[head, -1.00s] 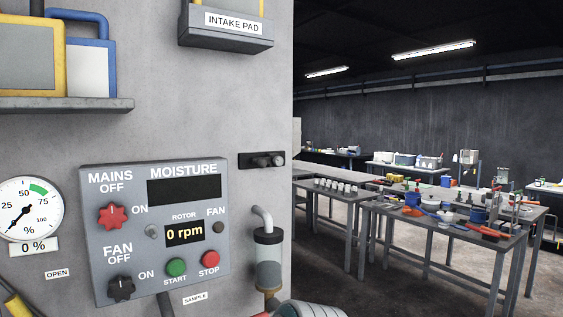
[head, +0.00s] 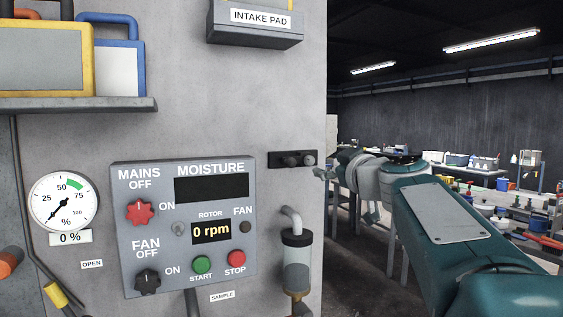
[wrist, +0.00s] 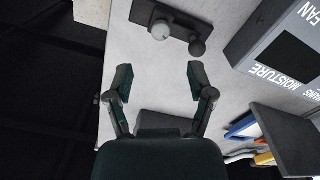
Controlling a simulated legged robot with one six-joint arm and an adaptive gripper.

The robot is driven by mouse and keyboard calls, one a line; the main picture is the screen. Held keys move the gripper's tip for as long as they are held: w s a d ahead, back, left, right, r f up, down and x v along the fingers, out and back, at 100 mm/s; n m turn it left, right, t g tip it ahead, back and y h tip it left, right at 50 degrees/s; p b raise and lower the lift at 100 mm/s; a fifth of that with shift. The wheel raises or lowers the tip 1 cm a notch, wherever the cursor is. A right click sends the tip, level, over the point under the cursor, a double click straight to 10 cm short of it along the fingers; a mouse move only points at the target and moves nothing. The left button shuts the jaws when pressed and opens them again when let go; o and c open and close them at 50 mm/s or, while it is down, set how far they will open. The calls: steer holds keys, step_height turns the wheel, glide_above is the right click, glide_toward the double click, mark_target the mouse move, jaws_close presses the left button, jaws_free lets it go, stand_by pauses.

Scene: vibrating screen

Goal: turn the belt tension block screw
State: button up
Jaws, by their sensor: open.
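A small dark block with two round knobs (head: 293,160) is fixed on the grey wall near its right edge. It carries no label I can read, and I cannot tell whether it is the belt tension block. In the wrist view the same block (wrist: 172,22) lies at the top, beyond my fingertips. My gripper (wrist: 160,75) is open, with nothing between its fingers and apart from the block. In the head view my gripper (head: 326,174) is small, just right of the block by the wall's edge.
The moisture panel (head: 190,225) sits left of the block, with a glass cup (head: 296,255) below the block. The intake pad bracket (head: 256,30) juts out above. A shelf (head: 90,105) holds yellow and blue cases. Cluttered benches (head: 490,200) stand behind my arm.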

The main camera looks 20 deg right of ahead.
mark_target(310, 161)
steer(key=w, duration=0.8)
steer(key=shift+w+a, duration=0.1)
steer(key=shift+w, duration=0.2)
steer(key=shift+a, duration=0.15)
